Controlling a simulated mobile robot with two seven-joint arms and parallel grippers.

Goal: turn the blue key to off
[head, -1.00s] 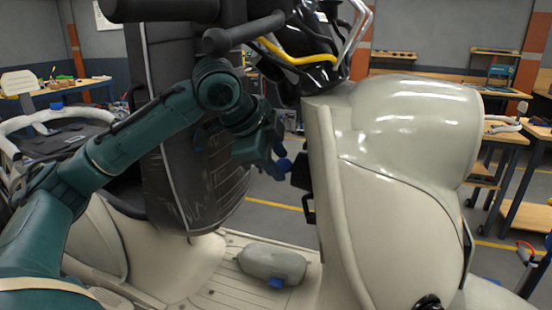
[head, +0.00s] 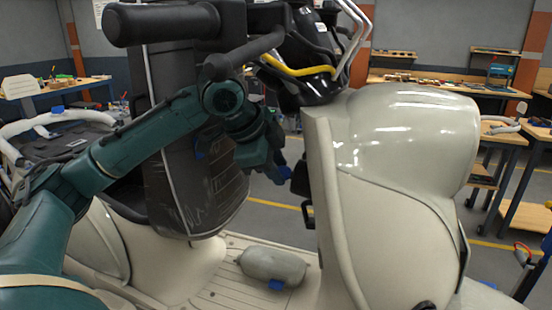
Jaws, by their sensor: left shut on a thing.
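A cream scooter (head: 400,140) fills the middle and right of the head view. My left gripper (head: 281,170) reaches in from the left, in front of the inner side of the scooter's front shield. It is shut on the blue key (head: 285,174), a small blue piece at its fingertips. The key is beside a black fitting (head: 301,180) on the shield's inner edge. The gripper hides much of the key, and I cannot read its on or off position. My right gripper is not in view.
The dark seat (head: 185,190) stands close behind the arm. Workbenches line the back.

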